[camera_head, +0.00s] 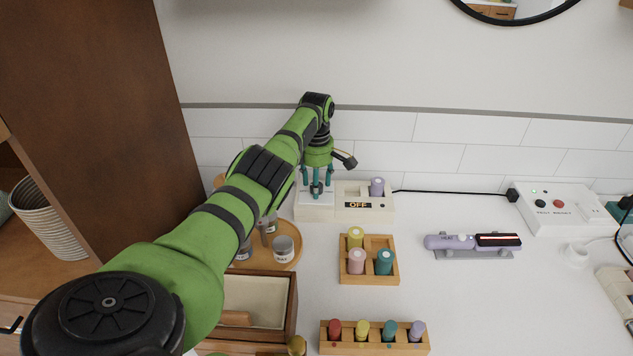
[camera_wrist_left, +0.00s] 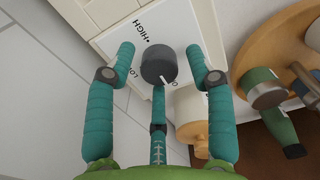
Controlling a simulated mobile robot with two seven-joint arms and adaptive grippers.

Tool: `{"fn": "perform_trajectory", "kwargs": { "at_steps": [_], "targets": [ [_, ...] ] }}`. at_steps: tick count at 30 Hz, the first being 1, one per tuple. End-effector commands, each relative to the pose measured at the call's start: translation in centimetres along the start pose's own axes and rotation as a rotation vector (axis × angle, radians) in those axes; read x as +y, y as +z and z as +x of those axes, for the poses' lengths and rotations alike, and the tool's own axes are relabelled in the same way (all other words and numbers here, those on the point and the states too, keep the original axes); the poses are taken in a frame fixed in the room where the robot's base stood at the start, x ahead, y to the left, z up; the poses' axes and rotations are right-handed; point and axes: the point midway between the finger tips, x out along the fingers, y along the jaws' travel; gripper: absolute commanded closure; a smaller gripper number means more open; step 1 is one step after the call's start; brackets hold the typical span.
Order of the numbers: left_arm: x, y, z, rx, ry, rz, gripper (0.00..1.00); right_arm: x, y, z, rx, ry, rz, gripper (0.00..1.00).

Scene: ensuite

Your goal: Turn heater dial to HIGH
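The heater (camera_head: 350,212) is a cream box by the back wall with a small display (camera_head: 358,205) reading OFF. Its dark grey round dial (camera_wrist_left: 158,64) shows in the left wrist view on a white plate, with HIGH printed beyond it, LOW to the left and a partly hidden label close by. My left gripper (camera_head: 317,178) is over the heater's left end, pointing down. In the left wrist view its teal fingers are spread on both sides of the dial with visible gaps, and a third finger is below it. My right gripper is out of view.
A lilac roller (camera_head: 377,187) stands in the heater's right part. Wooden racks of rollers (camera_head: 370,277) (camera_head: 375,348) stand in front. A round wooden tray (camera_head: 285,262) with jars is left of them. A lilac hair straightener (camera_head: 470,242) lies on the right. Bare counter separates these.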

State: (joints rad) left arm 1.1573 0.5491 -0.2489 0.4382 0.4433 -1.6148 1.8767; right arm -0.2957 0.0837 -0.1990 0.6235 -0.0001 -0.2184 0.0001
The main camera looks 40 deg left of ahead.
Motion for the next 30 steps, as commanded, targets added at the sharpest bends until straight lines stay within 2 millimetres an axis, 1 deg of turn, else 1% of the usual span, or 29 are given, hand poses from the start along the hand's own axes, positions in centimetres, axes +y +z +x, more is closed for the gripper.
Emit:
{"fn": "perform_trajectory", "kwargs": {
  "at_steps": [1,3,11,17,23,30],
  "targets": [
    [0.0,0.0,0.0,0.000,0.000,0.000,0.74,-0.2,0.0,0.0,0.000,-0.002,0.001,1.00],
    [0.0,0.0,0.0,0.000,0.000,0.000,0.98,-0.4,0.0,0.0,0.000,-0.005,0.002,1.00],
    [0.0,0.0,0.0,0.000,-0.001,0.005,0.98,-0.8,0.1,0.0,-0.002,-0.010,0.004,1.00],
    [-0.1,0.0,-0.1,0.000,-0.003,0.058,0.98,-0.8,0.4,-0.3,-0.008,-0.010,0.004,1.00],
    [-0.1,0.0,-0.1,-0.001,-0.004,0.184,0.98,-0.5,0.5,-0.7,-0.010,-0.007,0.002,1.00],
    [-0.1,0.1,0.0,-0.002,-0.005,0.403,0.98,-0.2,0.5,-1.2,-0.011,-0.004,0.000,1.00]
  ]
}}
